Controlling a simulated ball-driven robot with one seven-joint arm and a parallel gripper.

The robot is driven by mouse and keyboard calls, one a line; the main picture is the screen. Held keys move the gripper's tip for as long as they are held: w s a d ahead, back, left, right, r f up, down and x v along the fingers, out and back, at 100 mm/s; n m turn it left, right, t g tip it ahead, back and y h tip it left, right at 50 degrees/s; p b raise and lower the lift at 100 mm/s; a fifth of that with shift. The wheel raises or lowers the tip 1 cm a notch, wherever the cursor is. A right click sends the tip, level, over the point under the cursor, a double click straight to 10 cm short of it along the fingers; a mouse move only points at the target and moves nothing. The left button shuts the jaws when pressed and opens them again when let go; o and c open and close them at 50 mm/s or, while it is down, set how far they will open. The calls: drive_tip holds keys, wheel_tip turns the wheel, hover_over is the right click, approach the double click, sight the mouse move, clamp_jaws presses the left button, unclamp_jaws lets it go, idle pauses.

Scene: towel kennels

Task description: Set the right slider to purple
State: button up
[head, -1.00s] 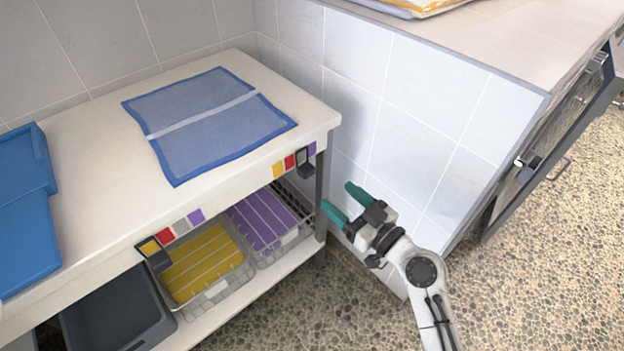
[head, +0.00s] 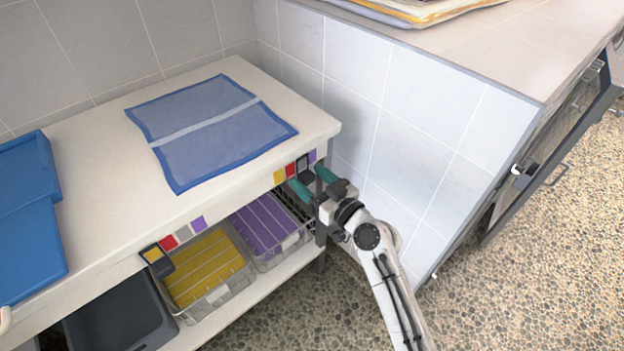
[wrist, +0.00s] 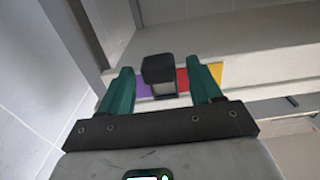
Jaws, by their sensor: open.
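The right slider (head: 303,166) is a dark block on the colour strip at the right end of the shelf's front edge. It sits on the grey field, between red (head: 290,170) and purple (head: 312,156). In the wrist view the slider (wrist: 160,74) stands between my open fingers, with purple (wrist: 145,90) on its left and red and yellow on its right. My gripper (head: 305,177), with green fingers, is in front of the strip, one finger to each side of the slider. A gap shows between the slider and each finger in the wrist view.
The left slider (head: 157,255) sits on yellow on its own strip. Below are baskets with yellow (head: 205,268) and purple (head: 265,222) towels and a dark bin (head: 118,310). A blue towel (head: 212,130) lies on top. A tiled wall (head: 420,150) stands close on the right.

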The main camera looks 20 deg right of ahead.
clamp_jaws()
idle(0.4)
drive_tip(key=d+b, duration=0.1)
drive_tip(key=w+d+b, duration=0.1)
drive_tip(key=d+b, duration=0.1)
drive_tip(key=shift+d+r, duration=0.1)
drive_tip(key=shift+d, duration=0.1)
idle(0.4)
